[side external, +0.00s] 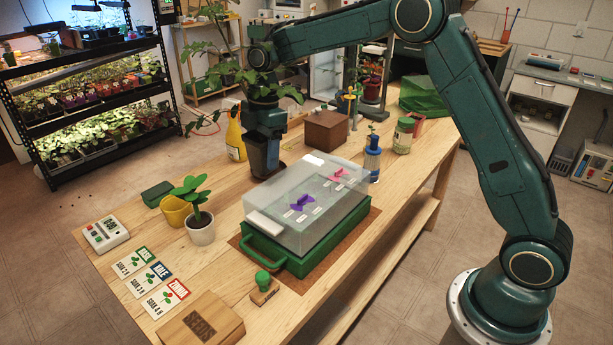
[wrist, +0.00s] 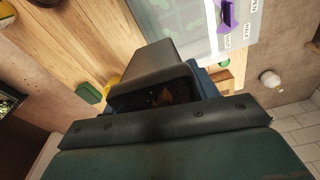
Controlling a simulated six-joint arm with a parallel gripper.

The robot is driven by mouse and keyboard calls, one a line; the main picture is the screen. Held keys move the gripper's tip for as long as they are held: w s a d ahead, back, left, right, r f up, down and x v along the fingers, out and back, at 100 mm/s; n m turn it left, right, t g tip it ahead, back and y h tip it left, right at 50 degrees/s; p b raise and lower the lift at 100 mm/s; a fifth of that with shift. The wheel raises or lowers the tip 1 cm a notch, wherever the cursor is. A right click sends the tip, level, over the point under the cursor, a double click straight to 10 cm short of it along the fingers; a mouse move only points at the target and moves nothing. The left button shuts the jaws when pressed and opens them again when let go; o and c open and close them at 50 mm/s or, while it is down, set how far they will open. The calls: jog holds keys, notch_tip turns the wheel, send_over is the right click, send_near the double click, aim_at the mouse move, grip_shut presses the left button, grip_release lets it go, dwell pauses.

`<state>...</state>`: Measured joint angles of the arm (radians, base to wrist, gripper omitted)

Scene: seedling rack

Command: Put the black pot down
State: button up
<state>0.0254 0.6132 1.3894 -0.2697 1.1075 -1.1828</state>
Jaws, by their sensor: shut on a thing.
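The black pot (side external: 258,160) is upright, low over the far left part of the wooden table in the side view. My gripper (side external: 266,135) is shut on its upper part from above. A dark brown saucer or its shadow (side external: 284,167) shows at the pot's base; I cannot tell whether the pot touches it. In the wrist view the black pot (wrist: 160,62) sits at the jaws, with brown soil visible inside.
A green tray with a clear lid (side external: 300,215) stands just in front. A yellow spray bottle (side external: 235,140) is left of the pot and a brown wooden box (side external: 326,130) right.

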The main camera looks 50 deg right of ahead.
jog(key=s+m, duration=0.1)
jog(key=m, duration=0.1)
jog(key=s+d+m, duration=0.1)
jog(key=m, duration=0.1)
jog(key=s+m, duration=0.1)
jog(key=m, duration=0.1)
jog(key=shift+s+d+r+m+t, duration=0.1)
jog(key=shift+s+d+m+t, duration=0.1)
jog(key=shift+m+t, duration=0.15)
jog(key=s+m, duration=0.1)
jog(key=m, duration=0.2)
jog(key=s+d+m+h, duration=0.1)
jog(key=s+m, duration=0.1)
jog(key=m, duration=0.1)
jog(key=shift+s+d+t, duration=0.1)
jog(key=shift+d+t, duration=0.05)
jog(key=shift+t, duration=0.1)
jog(key=shift+m, duration=0.35)
jog(key=m, duration=0.6)
jog(key=shift+h, duration=0.4)
